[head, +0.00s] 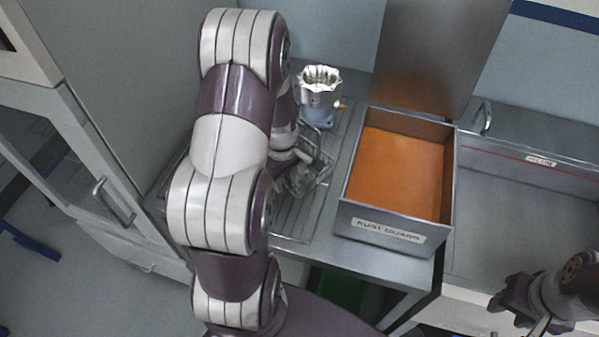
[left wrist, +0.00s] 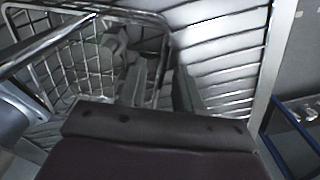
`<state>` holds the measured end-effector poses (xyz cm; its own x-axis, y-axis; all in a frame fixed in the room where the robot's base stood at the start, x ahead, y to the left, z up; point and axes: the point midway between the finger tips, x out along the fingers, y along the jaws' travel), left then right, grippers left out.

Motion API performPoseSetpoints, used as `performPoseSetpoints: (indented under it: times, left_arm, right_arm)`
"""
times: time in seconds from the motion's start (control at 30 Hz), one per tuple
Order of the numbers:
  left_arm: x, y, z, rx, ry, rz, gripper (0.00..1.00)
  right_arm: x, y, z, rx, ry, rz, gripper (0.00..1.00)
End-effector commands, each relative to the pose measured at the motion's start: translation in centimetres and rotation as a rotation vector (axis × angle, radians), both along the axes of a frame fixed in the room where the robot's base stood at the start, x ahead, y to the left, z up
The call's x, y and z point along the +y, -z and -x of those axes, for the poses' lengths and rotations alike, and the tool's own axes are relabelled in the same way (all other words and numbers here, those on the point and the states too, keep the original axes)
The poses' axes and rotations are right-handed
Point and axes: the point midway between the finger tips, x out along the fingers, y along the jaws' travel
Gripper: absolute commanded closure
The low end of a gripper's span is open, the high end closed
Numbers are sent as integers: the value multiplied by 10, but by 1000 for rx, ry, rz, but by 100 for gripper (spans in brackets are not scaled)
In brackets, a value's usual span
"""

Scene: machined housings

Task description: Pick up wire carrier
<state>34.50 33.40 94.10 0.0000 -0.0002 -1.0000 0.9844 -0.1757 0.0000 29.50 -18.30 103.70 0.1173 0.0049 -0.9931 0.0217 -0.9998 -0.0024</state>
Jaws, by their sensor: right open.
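The wire carrier (left wrist: 85,50) is a basket of bright metal wire. It fills the upper left of the left wrist view, with a thick bar along its near left side. In the head view, part of it (head: 318,160) shows beside my left arm, on a wire-rack surface. My left gripper (left wrist: 158,88) is at the carrier's right end, its two grey fingers apart with carrier wire between them. I cannot tell whether they touch it. In the head view my left arm hides much of the carrier. My right gripper (head: 512,303) is open and empty at the lower right, far from the carrier.
A grey bin labelled RUST GUARD (head: 395,235), with an orange inside and raised lid (head: 438,50), stands right of the carrier. A fluted metal housing (head: 320,82) on a blue base stands behind the carrier. A grey basin (head: 520,205) lies further right. A cabinet stands at left.

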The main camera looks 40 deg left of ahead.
Motion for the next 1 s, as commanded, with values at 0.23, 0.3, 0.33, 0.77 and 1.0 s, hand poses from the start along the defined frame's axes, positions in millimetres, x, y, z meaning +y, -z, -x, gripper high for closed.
performPoseSetpoints:
  times: [0.23, 0.3, 0.33, 0.77, 1.0]
  left_arm:
    - [0, -3, 0, -1, 1, 0, 100]
    - [0, -3, 0, -1, 1, 0, 100]
    - [0, -3, 0, -1, 1, 0, 100]
    - [1, -42, -2, -9, 1, -5, 100]
    - [1, -93, -1, -4, 1, -2, 100]
  right_arm:
    - [0, -3, 0, -2, 0, 0, 57]
    - [0, -3, 0, -1, 0, 0, 57]
    - [0, -3, 0, -1, 0, 0, 57]
    - [0, -1, 0, -1, 0, 0, 57]
    - [0, 1, 0, -1, 0, 0, 57]
